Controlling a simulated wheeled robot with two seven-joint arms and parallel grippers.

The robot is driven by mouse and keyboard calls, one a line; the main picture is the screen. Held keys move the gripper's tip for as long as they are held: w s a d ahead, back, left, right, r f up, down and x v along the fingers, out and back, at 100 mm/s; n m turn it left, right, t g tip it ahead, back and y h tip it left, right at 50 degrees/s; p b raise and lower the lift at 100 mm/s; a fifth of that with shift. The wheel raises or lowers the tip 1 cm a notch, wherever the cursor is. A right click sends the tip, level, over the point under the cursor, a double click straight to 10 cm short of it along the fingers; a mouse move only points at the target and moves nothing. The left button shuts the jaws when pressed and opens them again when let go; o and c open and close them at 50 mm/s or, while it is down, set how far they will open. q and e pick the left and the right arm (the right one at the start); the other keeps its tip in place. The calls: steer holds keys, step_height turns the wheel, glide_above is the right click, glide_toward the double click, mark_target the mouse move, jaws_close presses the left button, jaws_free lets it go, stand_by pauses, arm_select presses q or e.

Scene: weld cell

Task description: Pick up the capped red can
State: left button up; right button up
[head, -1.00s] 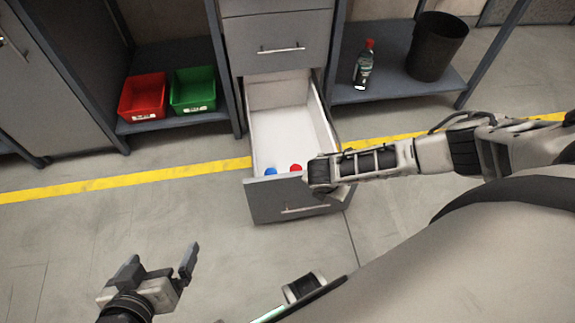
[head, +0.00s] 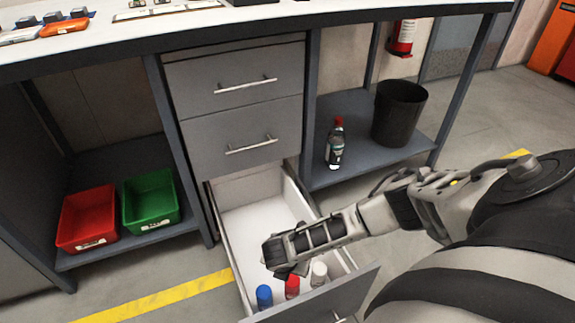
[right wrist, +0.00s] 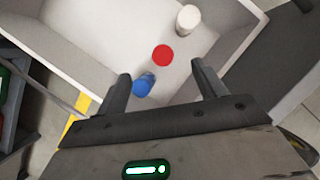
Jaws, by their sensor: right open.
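The red can (head: 292,286) stands upright in the open bottom drawer (head: 229,200), near its front panel. It stands between a blue can (head: 264,296) and a white can (head: 319,273). In the right wrist view the red can (right wrist: 162,55) shows its round red top, with the blue can (right wrist: 144,85) nearer and the white can (right wrist: 187,18) farther. My right gripper (right wrist: 158,82) is open and empty above the drawer. Its fingers point toward the cans, with the blue one showing between the fingertips. In the head view my right arm hides part of the drawer. My left gripper is not in view.
The drawer walls and front panel (head: 335,290) surround the cans closely. A red bin (head: 86,222) and a green bin (head: 151,203) sit on the left shelf. A bottle (head: 335,145) and a black waste bin (head: 399,112) stand on the right shelf. The workbench top (head: 150,30) overhangs the drawers.

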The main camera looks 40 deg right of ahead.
mark_target(291, 284)
step_height(291, 284, down, 12)
steer(key=b, duration=0.7)
steer(key=shift+r, duration=0.15)
steer(key=shift+w+d+f+b, duration=0.15)
steer(key=shift+d+f+b, duration=0.1)
steer(key=shift+f+b, duration=0.3)
steer(key=shift+w+d+f+b, duration=0.15)
steer(key=shift+d+f+b, duration=0.1)
steer(key=shift+f+b, duration=0.25)
steer(key=b+x, duration=0.3)
steer(key=x, duration=0.1)
steer(key=shift+f, duration=0.2)
steer(key=shift+w, duration=0.1)
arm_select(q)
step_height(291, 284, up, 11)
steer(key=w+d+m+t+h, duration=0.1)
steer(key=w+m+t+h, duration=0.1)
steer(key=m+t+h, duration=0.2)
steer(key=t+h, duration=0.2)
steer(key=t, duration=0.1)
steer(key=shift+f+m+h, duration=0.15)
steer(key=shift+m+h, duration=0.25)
arm_select(e)
steer(key=c, duration=1.2)
